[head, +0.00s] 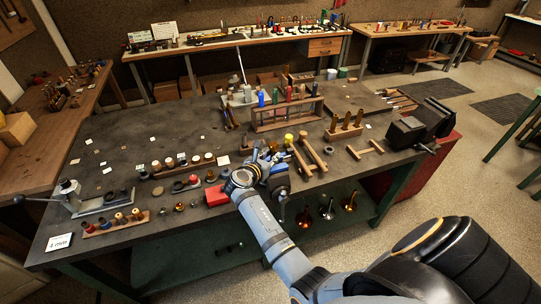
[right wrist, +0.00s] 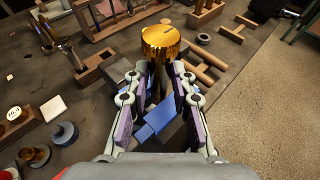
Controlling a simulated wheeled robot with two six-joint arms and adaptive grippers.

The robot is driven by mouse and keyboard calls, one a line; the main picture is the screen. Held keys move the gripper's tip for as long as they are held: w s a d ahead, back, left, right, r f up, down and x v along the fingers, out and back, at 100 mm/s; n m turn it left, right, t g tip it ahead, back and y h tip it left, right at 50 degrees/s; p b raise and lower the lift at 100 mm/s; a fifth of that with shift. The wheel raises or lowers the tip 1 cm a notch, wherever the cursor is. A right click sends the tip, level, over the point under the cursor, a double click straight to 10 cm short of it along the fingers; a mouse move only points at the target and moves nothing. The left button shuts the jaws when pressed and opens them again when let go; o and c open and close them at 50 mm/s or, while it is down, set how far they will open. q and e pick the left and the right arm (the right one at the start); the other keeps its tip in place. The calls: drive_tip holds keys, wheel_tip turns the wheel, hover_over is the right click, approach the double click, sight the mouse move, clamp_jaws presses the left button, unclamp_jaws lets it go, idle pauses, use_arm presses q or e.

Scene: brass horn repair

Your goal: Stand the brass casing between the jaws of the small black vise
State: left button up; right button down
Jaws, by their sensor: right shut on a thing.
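The brass casing (right wrist: 160,42) is a shiny gold cylinder in the right wrist view, its wide end beyond my fingertips and a darker narrow part running down between them. My right gripper (right wrist: 156,78) is shut on it; in the head view the gripper (head: 272,164) is over the front part of the bench, and the casing is hard to make out there. The black vise (head: 420,124) stands at the bench's right corner, well to the right of my gripper and with nothing visible between its jaws. My left gripper is out of view.
A wooden tool rack (head: 288,116) stands behind, and a red block (head: 216,195) is to the left. Some bare bench top lies before the vise.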

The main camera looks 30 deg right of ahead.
sight(271, 143)
drive_tip(key=shift+f, duration=0.1)
idle(0.3)
drive_tip(key=shift+f+b, duration=0.75)
drive_tip(key=shift+f, duration=0.95)
drive_tip(key=shift+s, duration=0.1)
drive_tip(key=c, duration=1)
unclamp_jaws()
drive_tip(key=shift+f, duration=0.1)
drive_tip(key=shift+c, duration=0.2)
drive_tip(key=shift+f, duration=0.1)
wheel_tip(271, 143, up, 10)
drive_tip(key=shift+r, duration=0.25)
